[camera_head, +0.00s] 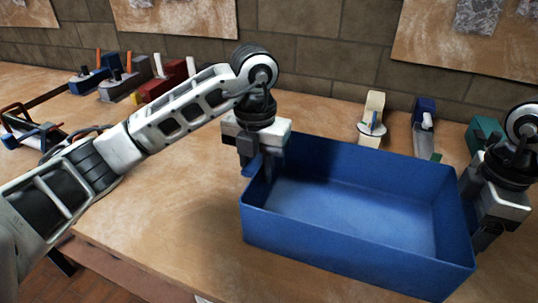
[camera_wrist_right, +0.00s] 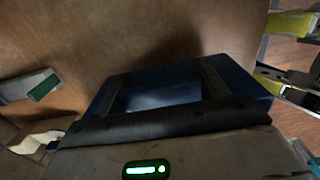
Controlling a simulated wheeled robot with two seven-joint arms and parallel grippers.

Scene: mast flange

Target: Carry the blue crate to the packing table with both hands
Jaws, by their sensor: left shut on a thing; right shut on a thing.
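The blue crate (camera_head: 355,262) is a wide, open box and looks empty. In the head view it is over the wooden table at the centre right; I cannot tell whether its bottom touches the table. My left gripper (camera_head: 252,165) is shut on the crate's left wall. My right gripper (camera_head: 484,232) is at the crate's right wall and shut on it, with its fingertips partly hidden. In the right wrist view the blue crate (camera_wrist_right: 245,82) shows dark, just beyond the gripper body.
The wooden table (camera_head: 150,215) has bare room left of the crate. Along the back wall stand a red tool (camera_head: 165,80), blue tool (camera_head: 90,80), cream tool (camera_head: 373,115) and dark blue tool (camera_head: 425,112). A teal thing (camera_head: 482,133) is near my right arm.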

